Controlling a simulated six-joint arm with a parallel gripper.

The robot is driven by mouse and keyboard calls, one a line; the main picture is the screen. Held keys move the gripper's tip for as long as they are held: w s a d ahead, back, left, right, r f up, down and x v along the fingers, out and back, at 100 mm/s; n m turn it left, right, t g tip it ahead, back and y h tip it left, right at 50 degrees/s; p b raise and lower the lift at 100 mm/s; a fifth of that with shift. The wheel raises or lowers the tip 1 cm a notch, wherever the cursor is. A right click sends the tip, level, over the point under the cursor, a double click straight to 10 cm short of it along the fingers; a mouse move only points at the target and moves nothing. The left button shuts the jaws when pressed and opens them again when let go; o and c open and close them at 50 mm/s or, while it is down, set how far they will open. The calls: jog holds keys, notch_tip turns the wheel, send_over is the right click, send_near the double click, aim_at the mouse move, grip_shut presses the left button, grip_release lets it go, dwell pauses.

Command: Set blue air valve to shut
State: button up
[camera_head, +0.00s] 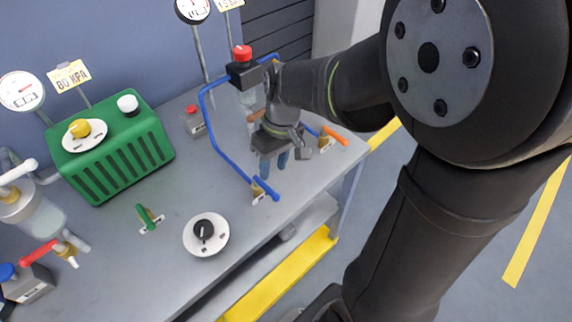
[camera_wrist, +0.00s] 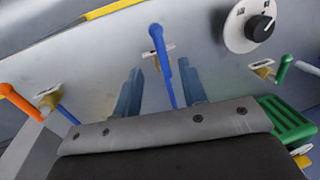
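The blue air valve (camera_head: 267,189) is at the front edge of the bench, with a blue lever on a small brass body. In the wrist view the blue lever (camera_wrist: 157,40) lies roughly in line with the blue pipe (camera_wrist: 168,84) that runs into the valve. My gripper (camera_head: 274,168) is above the bench, just behind the valve. Its two blue fingers are spread with nothing between them. In the wrist view my gripper (camera_wrist: 160,68) has a finger on each side of the blue pipe, pointing toward the valve; the lever looks clear of both fingers.
An orange-handled valve (camera_head: 335,137) is to the right, a green-handled valve (camera_head: 146,215) and a black dial knob (camera_head: 205,232) to the left. A green ribbed unit (camera_head: 115,150) stands behind. The blue pipe (camera_head: 222,152) loops around my gripper's area. A yellow rail (camera_head: 280,275) runs below the bench.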

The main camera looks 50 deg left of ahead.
aim_at(270, 188)
jog(key=f, duration=0.3)
jog(key=s+f, duration=0.1)
jog(key=f, duration=0.2)
jog(key=shift+s+f, duration=0.15)
jog(key=shift+f, duration=0.2)
grip_shut()
